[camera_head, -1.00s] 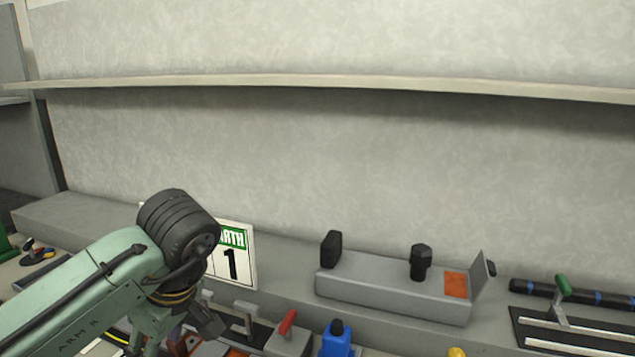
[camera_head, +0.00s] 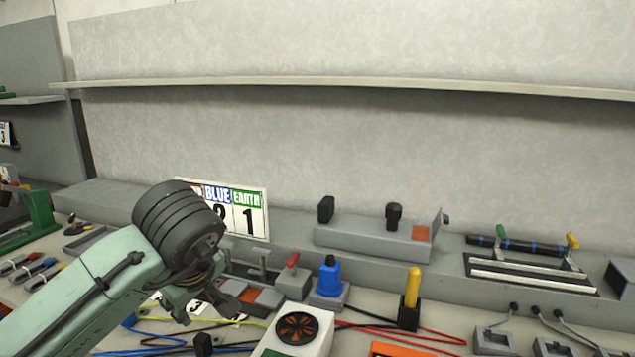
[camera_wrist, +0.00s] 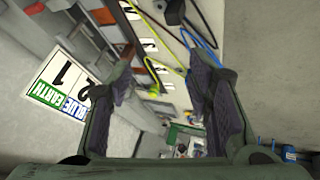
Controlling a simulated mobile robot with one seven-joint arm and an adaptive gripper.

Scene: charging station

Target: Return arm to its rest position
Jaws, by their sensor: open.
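My arm, pale green with a black ribbed joint, reaches in from the lower left of the head view. My gripper (camera_head: 205,303) hangs below that joint, above the left part of the bench (camera_head: 455,325). In the wrist view my gripper (camera_wrist: 160,95) shows two dark padded fingers spread wide apart, with nothing held between them. A sign with BLUE and EARTH labels (camera_head: 240,212) stands behind my wrist in the head view, its left part hidden. The same sign (camera_wrist: 62,90) shows rotated at the left in the wrist view.
A red-handled switch (camera_head: 293,266), a blue knob (camera_head: 330,277) and a fan box (camera_head: 297,330) stand right of my gripper. A yellow post (camera_head: 412,287) stands farther right. Cables lie across the bench top. A grey ledge unit (camera_head: 365,240) sits behind. Space before the wall is open.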

